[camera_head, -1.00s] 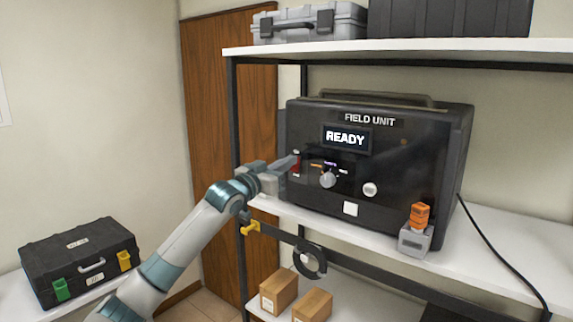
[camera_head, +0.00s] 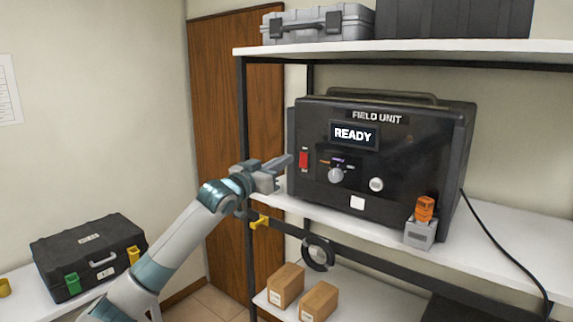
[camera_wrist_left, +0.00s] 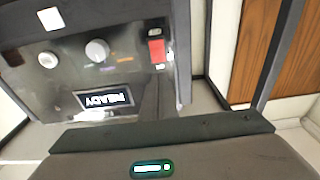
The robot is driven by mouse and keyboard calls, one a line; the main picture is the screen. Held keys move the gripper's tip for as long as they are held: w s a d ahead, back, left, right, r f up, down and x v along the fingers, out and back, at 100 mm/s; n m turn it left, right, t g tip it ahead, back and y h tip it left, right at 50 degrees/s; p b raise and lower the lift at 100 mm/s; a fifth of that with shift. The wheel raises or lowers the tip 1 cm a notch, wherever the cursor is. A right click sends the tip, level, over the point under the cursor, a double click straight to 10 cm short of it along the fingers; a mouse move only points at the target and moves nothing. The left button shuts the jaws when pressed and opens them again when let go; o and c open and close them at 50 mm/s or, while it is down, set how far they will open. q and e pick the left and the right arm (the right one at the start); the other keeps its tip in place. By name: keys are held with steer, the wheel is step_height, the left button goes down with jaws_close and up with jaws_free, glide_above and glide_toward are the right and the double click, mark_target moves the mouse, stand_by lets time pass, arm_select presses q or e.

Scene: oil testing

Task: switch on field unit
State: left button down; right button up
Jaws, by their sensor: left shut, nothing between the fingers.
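The field unit (camera_head: 425,160) is a black case on the middle shelf, and its screen (camera_head: 354,135) reads "READY". A red rocker switch (camera_head: 303,159) is at the left of its front panel; the left wrist view also shows the red switch (camera_wrist_left: 157,51). A round selector knob (camera_head: 336,175) and a smaller round button (camera_head: 376,184) are to its right. My left gripper (camera_head: 288,161) is shut and empty, just left of the red switch and apart from it in the picture. My right gripper is not in view.
A small grey block with an orange top (camera_head: 425,209) stands at the unit's front right. Two cardboard boxes (camera_head: 286,284) are on the lower shelf. A black case (camera_head: 88,255) lies at the left. The upper shelf (camera_head: 420,53) holds a grey case (camera_head: 318,24).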

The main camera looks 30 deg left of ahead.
arm_select(q)
steer(key=s+r+b, duration=0.1)
steer(key=s+b, duration=0.2)
steer(key=s, duration=0.4)
steer(key=shift+s+a, duration=0.3)
steer(key=shift+s, duration=0.1)
